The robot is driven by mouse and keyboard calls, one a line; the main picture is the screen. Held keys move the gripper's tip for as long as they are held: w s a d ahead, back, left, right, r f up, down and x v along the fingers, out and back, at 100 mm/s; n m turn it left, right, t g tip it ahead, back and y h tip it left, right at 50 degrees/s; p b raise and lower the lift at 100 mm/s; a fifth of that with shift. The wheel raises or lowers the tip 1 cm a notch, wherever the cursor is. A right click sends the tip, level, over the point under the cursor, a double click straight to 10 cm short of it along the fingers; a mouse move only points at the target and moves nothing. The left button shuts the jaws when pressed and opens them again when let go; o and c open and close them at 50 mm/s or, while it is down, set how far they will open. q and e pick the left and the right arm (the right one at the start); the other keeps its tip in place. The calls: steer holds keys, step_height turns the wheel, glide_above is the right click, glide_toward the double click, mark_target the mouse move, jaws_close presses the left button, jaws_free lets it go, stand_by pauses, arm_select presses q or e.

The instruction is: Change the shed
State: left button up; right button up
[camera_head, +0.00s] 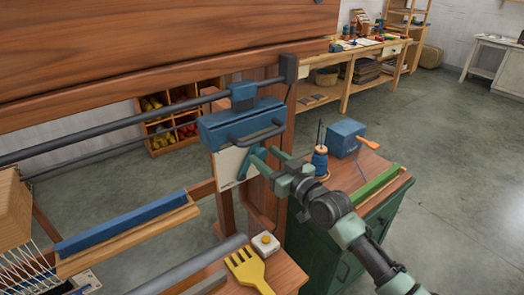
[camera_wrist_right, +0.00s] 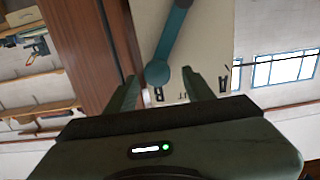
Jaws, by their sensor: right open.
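The blue loom housing (camera_head: 238,122) has a cream plate (camera_head: 228,166) under it with a teal lever (camera_head: 244,164) in front. In the right wrist view the lever (camera_wrist_right: 172,40) runs down to a round knob (camera_wrist_right: 157,73). Behind it the cream plate (camera_wrist_right: 212,40) bears dark letters, partly hidden. My right gripper (camera_head: 266,164) is beside the lever. In the wrist view its open fingers (camera_wrist_right: 158,88) stand either side of the knob, nearer the left finger; I cannot tell whether they touch it. My left gripper is out of view.
A small cabinet (camera_head: 300,245) under my right arm carries a blue spool (camera_head: 320,160), a blue box (camera_head: 346,138) and a green bar (camera_head: 376,186). A yellow comb (camera_head: 246,268) lies on the loom bench. A wooden beam (camera_head: 160,45) crosses above.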

mark_target(264, 154)
steer(key=shift+x, duration=1.25)
steer(key=shift+w+f, duration=0.15)
steer(key=shift+w, duration=0.1)
jaws_close()
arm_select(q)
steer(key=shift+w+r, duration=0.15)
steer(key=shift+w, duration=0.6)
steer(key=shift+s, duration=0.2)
